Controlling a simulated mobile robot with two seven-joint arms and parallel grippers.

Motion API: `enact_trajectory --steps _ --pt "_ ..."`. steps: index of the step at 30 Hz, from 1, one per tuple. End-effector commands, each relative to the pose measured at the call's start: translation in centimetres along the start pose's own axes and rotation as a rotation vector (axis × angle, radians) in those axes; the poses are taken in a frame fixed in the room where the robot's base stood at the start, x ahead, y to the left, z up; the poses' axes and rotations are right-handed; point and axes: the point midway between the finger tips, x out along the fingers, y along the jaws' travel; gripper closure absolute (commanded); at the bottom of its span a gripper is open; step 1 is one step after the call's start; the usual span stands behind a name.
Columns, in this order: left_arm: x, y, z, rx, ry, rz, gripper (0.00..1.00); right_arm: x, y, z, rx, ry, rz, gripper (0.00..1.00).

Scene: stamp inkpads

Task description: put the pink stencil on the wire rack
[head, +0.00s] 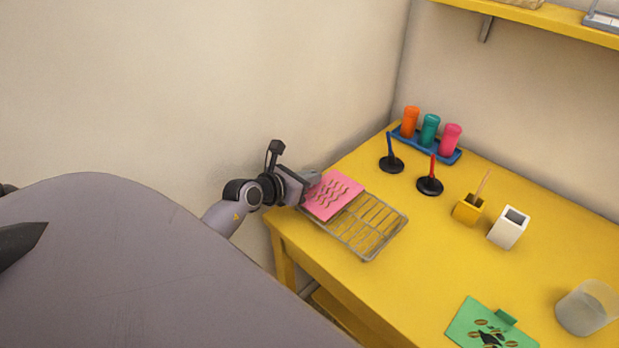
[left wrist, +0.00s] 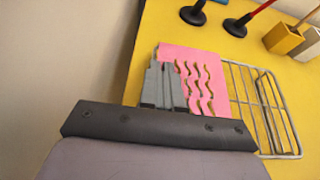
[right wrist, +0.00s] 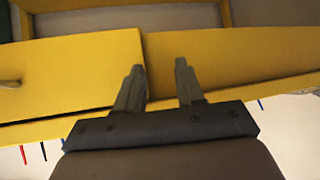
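The pink stencil (head: 334,194) has wavy cut-out lines and lies over the left part of the wire rack (head: 378,244). My left gripper (head: 312,183) is at the stencil's left edge. In the left wrist view its fingers (left wrist: 168,88) are close together at the edge of the pink stencil (left wrist: 208,85), and the wire rack (left wrist: 275,110) shows to the right. The stencil seems held between the fingers; whether it rests fully on the wires cannot be told. My right gripper (right wrist: 158,85) is open and empty in the right wrist view, away from the stencil.
On the yellow table (head: 390,285) are a blue tray (head: 456,157) with coloured bottles, two stamps, a yellow holder (head: 468,210), a white holder (head: 509,228), a green stencil (head: 487,326) and a clear cup (head: 587,308). A shelf (head: 560,22) hangs at upper right.

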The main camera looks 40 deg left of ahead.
Motion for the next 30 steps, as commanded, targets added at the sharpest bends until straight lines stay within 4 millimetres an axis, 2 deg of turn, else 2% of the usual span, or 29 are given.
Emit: enact_trajectory --steps 2,3,5,17,20,30 --pt "0.1 0.0 -0.3 0.0 0.001 0.0 1.0 0.1 0.0 0.2 0.0 0.0 0.0 0.62" --pt "0.1 0.0 -0.2 0.0 0.0 0.0 0.84 0.1 0.0 0.1 0.0 0.0 0.0 0.62" --pt "0.1 0.0 -0.2 0.0 0.0 0.0 0.67 0.1 0.0 0.1 0.0 0.0 0.0 0.62" --pt "-0.4 0.0 0.1 0.0 0.001 0.0 0.67 -0.1 0.0 -0.1 0.0 0.0 -0.001 0.62" --pt "-1.4 0.0 0.0 0.001 0.002 -0.001 0.67 -0.2 0.0 -0.2 0.0 0.0 -0.001 0.62" --pt "-7.4 0.0 0.0 0.001 0.003 0.0 0.67 -0.4 0.0 -0.6 0.0 0.0 -0.001 0.62"
